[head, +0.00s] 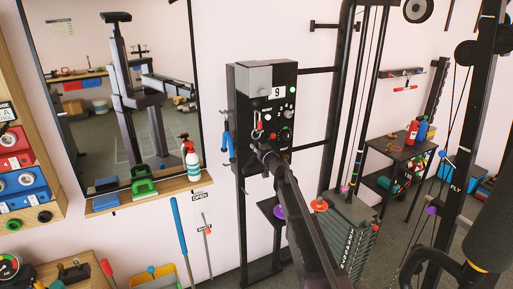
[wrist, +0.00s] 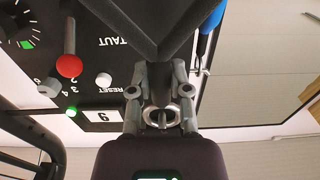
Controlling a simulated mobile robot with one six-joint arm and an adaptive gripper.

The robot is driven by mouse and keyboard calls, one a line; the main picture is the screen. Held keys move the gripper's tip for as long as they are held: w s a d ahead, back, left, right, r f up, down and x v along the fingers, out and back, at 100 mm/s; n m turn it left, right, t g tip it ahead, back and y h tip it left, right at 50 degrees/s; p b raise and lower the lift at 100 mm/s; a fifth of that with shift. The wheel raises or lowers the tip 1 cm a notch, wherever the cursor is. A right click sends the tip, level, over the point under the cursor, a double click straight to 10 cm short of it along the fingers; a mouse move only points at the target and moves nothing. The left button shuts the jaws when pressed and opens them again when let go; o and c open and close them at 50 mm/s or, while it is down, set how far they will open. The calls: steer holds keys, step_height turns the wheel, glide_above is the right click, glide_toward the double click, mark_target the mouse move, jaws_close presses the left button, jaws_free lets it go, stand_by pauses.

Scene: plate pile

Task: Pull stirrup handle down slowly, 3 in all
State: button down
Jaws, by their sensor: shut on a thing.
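In the wrist view my gripper (wrist: 161,78) is shut on what looks like the dark stirrup handle (wrist: 186,32), whose two arms spread in a V from the fingertips to the top edge. A metal ring (wrist: 161,116) shows between the finger bases. In the head view my gripper (head: 262,150) is small and dark in front of the lower part of the black panel. My arm hides most of the handle there. The panel's display (head: 279,92) reads 9, with a green light (head: 293,89) beside it.
A red-knobbed lever (wrist: 69,64) stands close by on the panel. A blue grip (head: 227,147) hangs at the panel's left side. A shelf (head: 105,203) with a spray bottle (head: 192,160) is to the left. A weight stack (head: 350,232) and cable posts stand to the right.

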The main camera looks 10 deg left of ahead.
mark_target(257, 165)
steer(key=shift+f+b, duration=0.95)
steer(key=shift+f, duration=0.2)
steer(key=shift+f+b, duration=1.2)
steer(key=shift+f+b, duration=1.15)
steer(key=shift+f+b, duration=1.15)
